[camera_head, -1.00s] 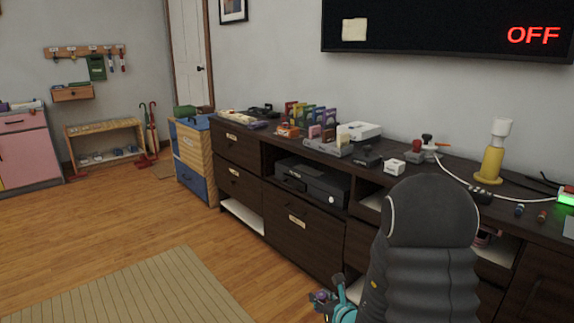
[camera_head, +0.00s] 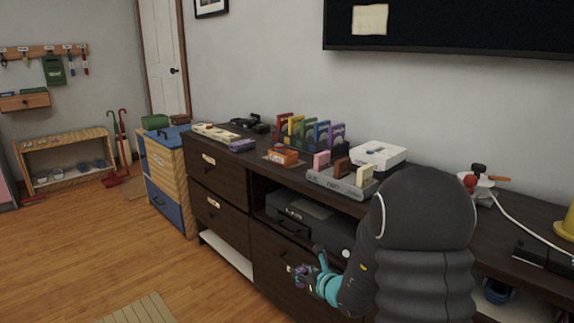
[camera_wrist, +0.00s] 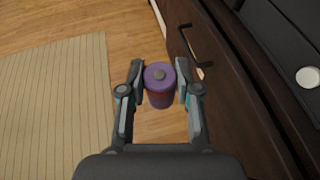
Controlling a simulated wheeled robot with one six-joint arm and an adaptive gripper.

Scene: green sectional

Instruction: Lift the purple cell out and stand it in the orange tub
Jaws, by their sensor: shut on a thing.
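My gripper (camera_wrist: 160,92) is shut on the purple cell (camera_wrist: 160,96), a short purple cylinder with a grey button on its top. The wrist view shows it upright between both fingers, above the wood floor. In the head view my gripper (camera_head: 302,277) is low in front of the dark cabinet, and the cell is small and partly hidden by the fingers. A small orange object (camera_head: 283,156) sits on the cabinet top; it may be the orange tub, but it is too small to tell.
The dark cabinet (camera_head: 215,187) has drawer handles facing my gripper. On top are coloured upright holders (camera_head: 322,134), a grey tray (camera_head: 342,181) with blocks and a white box (camera_head: 378,153). A striped rug (camera_wrist: 55,110) lies on open floor at left.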

